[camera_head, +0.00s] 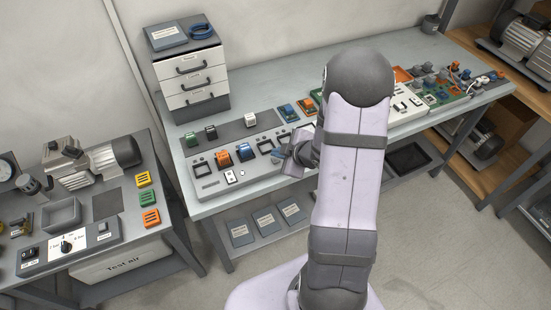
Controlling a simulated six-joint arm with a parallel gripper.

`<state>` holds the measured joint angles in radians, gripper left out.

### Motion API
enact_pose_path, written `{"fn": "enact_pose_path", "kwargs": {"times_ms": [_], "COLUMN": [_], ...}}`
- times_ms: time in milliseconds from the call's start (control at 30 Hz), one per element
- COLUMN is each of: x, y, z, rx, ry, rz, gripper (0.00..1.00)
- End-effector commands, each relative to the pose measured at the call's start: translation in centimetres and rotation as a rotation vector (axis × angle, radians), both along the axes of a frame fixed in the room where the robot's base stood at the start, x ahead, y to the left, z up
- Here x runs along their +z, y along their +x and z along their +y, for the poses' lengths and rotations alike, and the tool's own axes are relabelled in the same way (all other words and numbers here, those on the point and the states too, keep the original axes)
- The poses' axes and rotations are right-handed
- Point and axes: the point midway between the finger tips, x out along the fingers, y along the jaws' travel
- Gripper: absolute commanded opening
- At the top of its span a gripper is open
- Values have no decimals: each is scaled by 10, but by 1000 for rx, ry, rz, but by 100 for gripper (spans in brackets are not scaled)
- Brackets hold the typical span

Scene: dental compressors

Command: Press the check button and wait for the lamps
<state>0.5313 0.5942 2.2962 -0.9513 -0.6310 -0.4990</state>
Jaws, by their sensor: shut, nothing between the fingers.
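My arm reaches over the middle workbench, and my gripper (284,154) is small and partly hidden by my arm. It appears shut and empty, above the right part of a light grey panel (208,188). A small white plate (234,177) with dark marks lies at the panel's front edge. I cannot tell which part is the check button, or whether the gripper touches anything. No lit lamp can be made out; the panel's right end is hidden behind my arm.
A drawer cabinet (191,84) stands at the back left of the bench. A dark mat (232,132) holds several small modules. A left bench holds a compressor (90,164), a dial box (67,246) and green, yellow and orange blocks (147,197). Circuit boards (440,95) lie at right.

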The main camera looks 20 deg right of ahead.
Motion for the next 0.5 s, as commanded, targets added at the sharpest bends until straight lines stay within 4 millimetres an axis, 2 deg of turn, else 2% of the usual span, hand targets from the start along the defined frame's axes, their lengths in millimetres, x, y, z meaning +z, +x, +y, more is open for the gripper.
{"fn": "enact_pose_path", "kwargs": {"times_ms": [500], "x": [41], "y": [0], "z": [0], "rx": [0], "ry": [-1], "rz": [-1], "gripper": [0]}}
